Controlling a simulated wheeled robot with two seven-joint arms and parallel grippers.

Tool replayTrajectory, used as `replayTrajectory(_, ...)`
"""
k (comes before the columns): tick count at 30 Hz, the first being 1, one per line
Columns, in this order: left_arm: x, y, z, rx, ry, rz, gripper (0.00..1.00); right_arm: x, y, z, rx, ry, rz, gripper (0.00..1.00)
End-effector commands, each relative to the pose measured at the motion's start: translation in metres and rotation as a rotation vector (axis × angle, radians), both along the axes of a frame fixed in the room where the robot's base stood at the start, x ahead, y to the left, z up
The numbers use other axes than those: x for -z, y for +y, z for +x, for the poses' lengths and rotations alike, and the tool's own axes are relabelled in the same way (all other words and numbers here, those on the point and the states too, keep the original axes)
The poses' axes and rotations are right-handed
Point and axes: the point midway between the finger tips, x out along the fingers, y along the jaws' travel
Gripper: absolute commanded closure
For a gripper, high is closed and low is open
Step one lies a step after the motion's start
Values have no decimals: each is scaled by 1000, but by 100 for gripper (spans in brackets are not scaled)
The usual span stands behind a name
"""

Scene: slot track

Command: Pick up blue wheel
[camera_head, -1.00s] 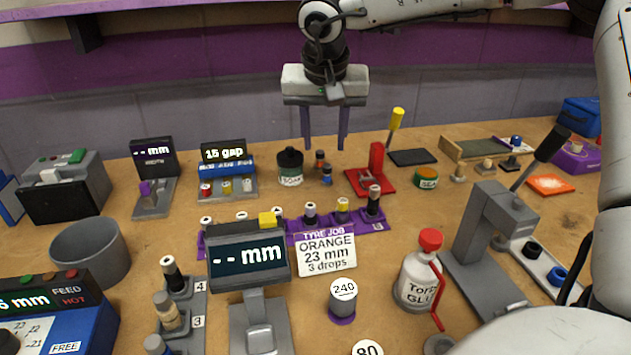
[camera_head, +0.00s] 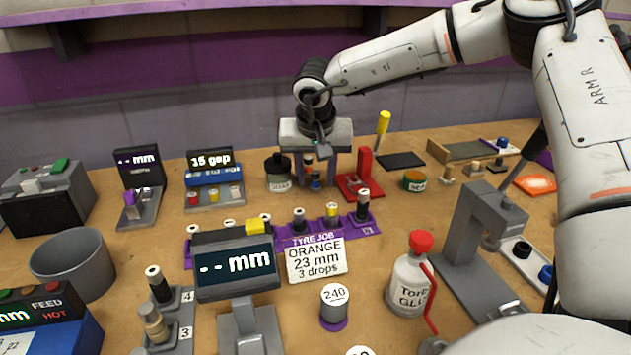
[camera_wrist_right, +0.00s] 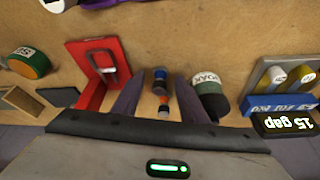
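A small blue wheel with a dark tyre (camera_head: 316,185) stands on the wooden table in the head view, next to an orange-red wheel (camera_head: 308,160) behind it. In the right wrist view the blue wheel (camera_wrist_right: 160,74) and the orange wheel (camera_wrist_right: 163,101) line up between the purple fingers. My right gripper (camera_head: 317,177) points down over them, open, with one finger on either side. It also shows in the right wrist view (camera_wrist_right: 156,92); I cannot tell whether a finger touches a wheel. My left gripper is not in view.
A dark jar with a white label (camera_head: 278,173) stands close left of the fingers.

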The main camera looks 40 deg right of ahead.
Motion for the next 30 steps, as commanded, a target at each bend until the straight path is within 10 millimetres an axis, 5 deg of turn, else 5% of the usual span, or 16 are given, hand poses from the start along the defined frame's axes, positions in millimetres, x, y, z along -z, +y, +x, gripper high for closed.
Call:
replayTrajectory(4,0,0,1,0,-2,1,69,0,0,0,0,0,0,64)
replayTrajectory(11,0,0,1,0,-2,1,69,-1,0,0,0,0,0,100)
replayTrajectory(22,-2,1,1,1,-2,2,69,-11,0,1,1,-2,0,100)
replayTrajectory(30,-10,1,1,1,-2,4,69,-73,0,1,2,-7,-1,100)
